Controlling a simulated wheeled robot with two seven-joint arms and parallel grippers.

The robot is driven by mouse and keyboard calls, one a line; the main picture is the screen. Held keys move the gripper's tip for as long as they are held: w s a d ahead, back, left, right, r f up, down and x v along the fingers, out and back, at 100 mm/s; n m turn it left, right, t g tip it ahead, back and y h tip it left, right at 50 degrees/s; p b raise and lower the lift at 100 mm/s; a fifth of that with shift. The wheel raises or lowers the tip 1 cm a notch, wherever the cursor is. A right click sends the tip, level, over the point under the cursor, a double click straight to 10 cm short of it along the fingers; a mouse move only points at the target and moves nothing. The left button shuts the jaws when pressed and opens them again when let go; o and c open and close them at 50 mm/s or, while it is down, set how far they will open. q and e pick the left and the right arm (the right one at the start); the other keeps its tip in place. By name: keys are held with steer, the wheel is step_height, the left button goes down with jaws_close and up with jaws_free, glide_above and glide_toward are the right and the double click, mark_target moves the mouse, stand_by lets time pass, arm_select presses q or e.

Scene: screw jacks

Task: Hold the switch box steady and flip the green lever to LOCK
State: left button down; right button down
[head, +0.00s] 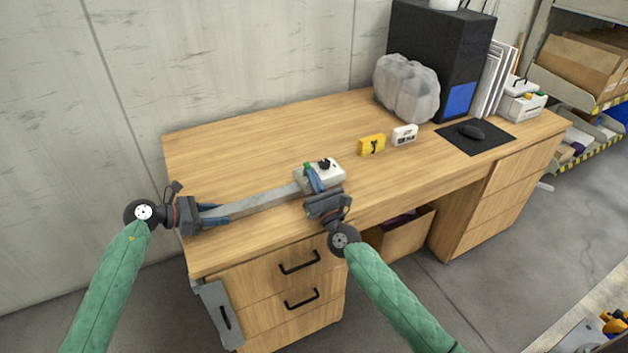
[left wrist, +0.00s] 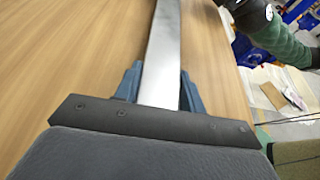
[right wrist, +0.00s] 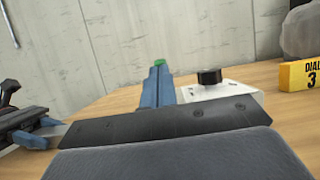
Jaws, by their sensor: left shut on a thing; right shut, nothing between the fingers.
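The white switch box (head: 332,180) sits near the desk's front edge, with a black knob (head: 325,163) on top. A long grey bar (head: 258,198) runs from its left side. My left gripper (head: 226,212) is shut on the bar's far left end; the left wrist view shows the bar (left wrist: 164,50) between blue fingers. The green lever (head: 307,168) is at the box's left part. My right gripper (head: 314,180) is shut and empty at the lever; in the right wrist view only a green tip (right wrist: 160,62) shows behind its fingers. Contact and any LOCK marking cannot be made out.
A yellow block (head: 371,145) and a white block (head: 404,135) stand right of the box. Behind are a grey translucent bag (head: 407,88), a black computer tower (head: 432,50) and a mouse on a dark mat (head: 455,145). The desk's left back area is clear.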

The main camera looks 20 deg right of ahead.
mark_target(307, 163)
steer(key=shift+w+r, duration=0.2)
steer(key=shift+r, duration=0.25)
steer(key=shift+w+a+r, duration=0.2)
steer(key=shift+w+r, duration=0.55)
steer(key=shift+r, duration=0.05)
steer(key=shift+x, duration=1.2)
stand_by(0.7)
steer(key=s+d+r, duration=0.1)
steer(key=s+d, duration=0.1)
steer(key=s, duration=1.1)
steer(key=shift+s+r, duration=0.3)
steer(key=shift+r, duration=0.05)
steer(key=shift+d, duration=0.1)
